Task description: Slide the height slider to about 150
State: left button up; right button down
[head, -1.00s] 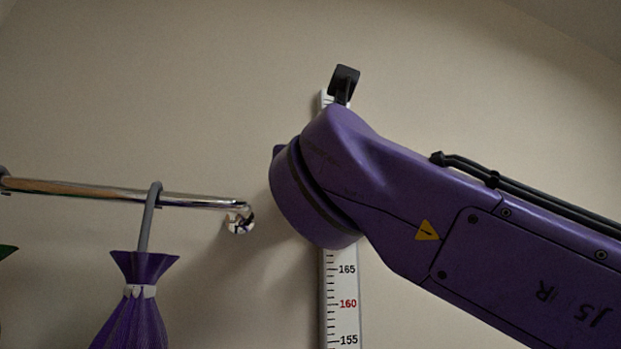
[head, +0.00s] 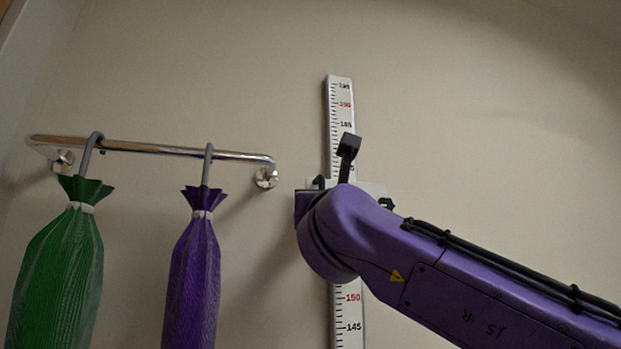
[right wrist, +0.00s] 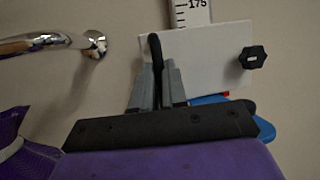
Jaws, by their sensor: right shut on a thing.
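The white height scale (head: 342,115) stands upright on the wall, with black and red numbers. The slider's white plate (head: 374,187) shows partly behind my right arm, with a black knob (head: 386,204) at its right. In the right wrist view the plate (right wrist: 212,62) sits just below the 175 mark, with the knob (right wrist: 253,57) on its right and a blue part (right wrist: 241,105) with a bit of red below. My right gripper (right wrist: 158,70) is shut on the slider's black handle (right wrist: 155,47). The reading edge is hidden. My left gripper is not in view.
A chrome rail (head: 180,150) is fixed to the wall left of the scale. A closed green umbrella (head: 62,265) and a closed purple umbrella (head: 194,275) hang from it. The wall right of the scale is bare above my arm.

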notch_tip(320, 180, down, 10)
jog(key=b, duration=0.8)
jog(key=shift+f, duration=0.25)
jog(key=c, duration=1.2)
grip_release()
jog(key=shift+w, duration=0.3)
jog(key=b+v, duration=0.5)
jog(key=v, duration=0.5)
jog(key=shift+s+f, duration=0.2)
jog(key=shift+s, duration=0.05)
